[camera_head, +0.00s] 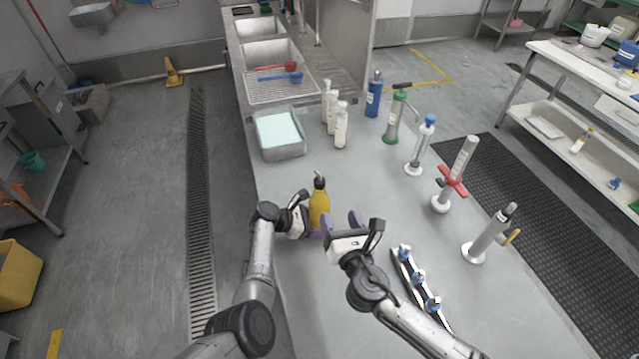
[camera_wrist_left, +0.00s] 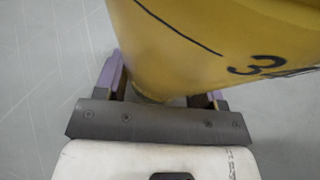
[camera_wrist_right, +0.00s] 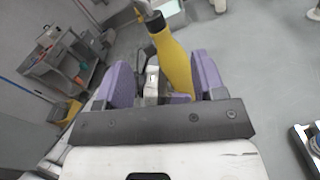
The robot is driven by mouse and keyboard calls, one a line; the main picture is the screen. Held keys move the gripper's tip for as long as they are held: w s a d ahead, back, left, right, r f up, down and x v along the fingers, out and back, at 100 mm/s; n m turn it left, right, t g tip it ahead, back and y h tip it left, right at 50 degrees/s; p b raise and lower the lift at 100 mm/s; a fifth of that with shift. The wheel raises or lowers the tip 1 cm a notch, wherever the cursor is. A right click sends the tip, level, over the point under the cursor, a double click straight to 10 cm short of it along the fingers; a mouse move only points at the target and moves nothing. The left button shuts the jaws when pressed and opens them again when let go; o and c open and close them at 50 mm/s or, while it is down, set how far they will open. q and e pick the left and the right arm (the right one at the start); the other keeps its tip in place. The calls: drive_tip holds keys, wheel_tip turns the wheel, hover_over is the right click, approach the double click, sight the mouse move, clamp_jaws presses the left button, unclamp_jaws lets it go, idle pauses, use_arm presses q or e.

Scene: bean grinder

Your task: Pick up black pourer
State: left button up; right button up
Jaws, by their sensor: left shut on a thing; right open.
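The black pourer (camera_head: 320,181) sits on top of a yellow bottle (camera_head: 319,205) standing upright near the counter's left edge. My left gripper (camera_head: 308,226) is shut on the yellow bottle from the left; the left wrist view shows the bottle's yellow side (camera_wrist_left: 205,45) between its fingers, with black markings. My right gripper (camera_head: 341,222) is open and empty just right of the bottle, its purple fingers apart. In the right wrist view the pourer (camera_wrist_right: 154,21) and the bottle (camera_wrist_right: 174,65) show beyond the fingers. I cannot tell whether the bottle's base touches the counter.
A metal tray with pale liquid (camera_head: 280,134) and several white pump bottles (camera_head: 341,125) stand farther back. A blue bottle (camera_head: 374,95) and several upright devices line the right side. A black rack (camera_head: 418,281) with blue-topped pieces lies by my right arm. The counter's middle is clear.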

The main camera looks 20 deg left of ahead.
sight(322, 185)
drive_tip(key=shift+w+a+r+n, duration=0.1)
drive_tip(key=shift+w+a+n, duration=0.65)
drive_tip(key=shift+w+a, duration=1.4)
drive_tip(key=shift+w+a+r+n, duration=0.1)
drive_tip(key=shift+w+a+n, duration=0.65)
drive_tip(key=shift+w+a, duration=1.35)
drive_tip(key=shift+w+d, duration=0.25)
drive_tip(key=shift+d, duration=0.05)
drive_tip(key=c, duration=1)
drive_tip(key=shift+r, duration=5)
use_arm(q)
drive_tip(key=o, duration=0.8)
